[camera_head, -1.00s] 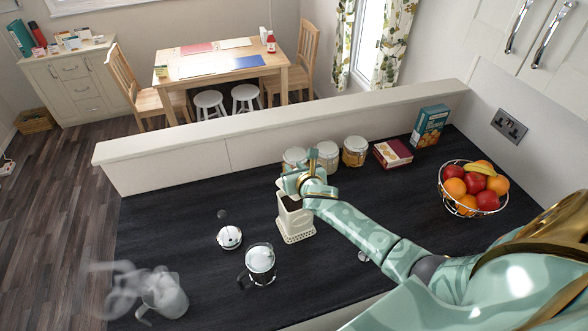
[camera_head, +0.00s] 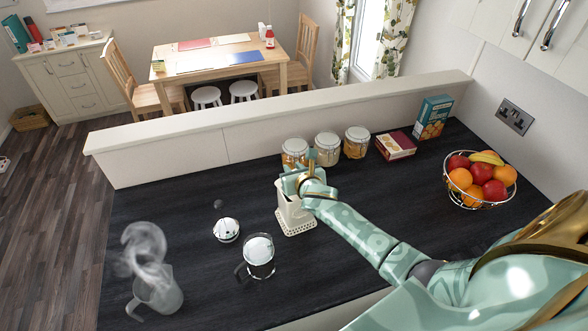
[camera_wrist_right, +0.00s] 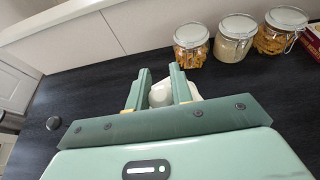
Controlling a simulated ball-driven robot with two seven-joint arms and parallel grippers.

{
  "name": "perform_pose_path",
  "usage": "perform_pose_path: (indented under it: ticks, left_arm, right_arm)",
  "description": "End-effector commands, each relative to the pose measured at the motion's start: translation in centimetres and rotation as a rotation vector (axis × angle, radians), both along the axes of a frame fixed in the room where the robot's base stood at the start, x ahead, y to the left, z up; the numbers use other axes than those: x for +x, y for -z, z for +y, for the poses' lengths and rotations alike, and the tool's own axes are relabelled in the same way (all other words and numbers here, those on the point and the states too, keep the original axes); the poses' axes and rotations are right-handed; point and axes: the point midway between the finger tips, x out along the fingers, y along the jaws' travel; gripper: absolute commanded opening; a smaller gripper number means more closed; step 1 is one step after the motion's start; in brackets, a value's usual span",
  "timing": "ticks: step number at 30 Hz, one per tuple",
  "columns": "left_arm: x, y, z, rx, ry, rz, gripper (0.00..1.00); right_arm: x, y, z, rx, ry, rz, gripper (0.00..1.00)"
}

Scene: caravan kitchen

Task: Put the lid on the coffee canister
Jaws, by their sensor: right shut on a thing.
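The cream coffee canister (camera_head: 292,212) stands upright on the dark worktop in the head view, with a pierced pattern around its foot. My right gripper (camera_head: 303,182) is directly over its top. In the right wrist view the two fingers of this gripper (camera_wrist_right: 158,88) are shut on the cream lid (camera_wrist_right: 161,94), whose rounded knob shows between them. My fingers cover the rim, so I cannot tell whether the lid is fully seated. My left gripper is not in view.
Several clip-top jars (camera_head: 327,149) stand behind the canister, beside a dark red box (camera_head: 395,146). A fruit bowl (camera_head: 480,180) is at right. A glass press (camera_head: 259,257), its plunger lid (camera_head: 227,230) and a steaming jug (camera_head: 158,292) stand at front left.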

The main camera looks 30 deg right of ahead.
Motion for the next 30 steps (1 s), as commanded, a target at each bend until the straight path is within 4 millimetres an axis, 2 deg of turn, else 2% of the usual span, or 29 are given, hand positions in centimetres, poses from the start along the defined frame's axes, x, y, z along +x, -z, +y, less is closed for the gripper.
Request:
perform_pose_path:
  ticks: [30]
  left_arm:
    - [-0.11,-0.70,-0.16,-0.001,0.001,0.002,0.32]
  right_arm:
    - [-0.02,-0.08,0.01,-0.001,0.000,0.000,0.00]
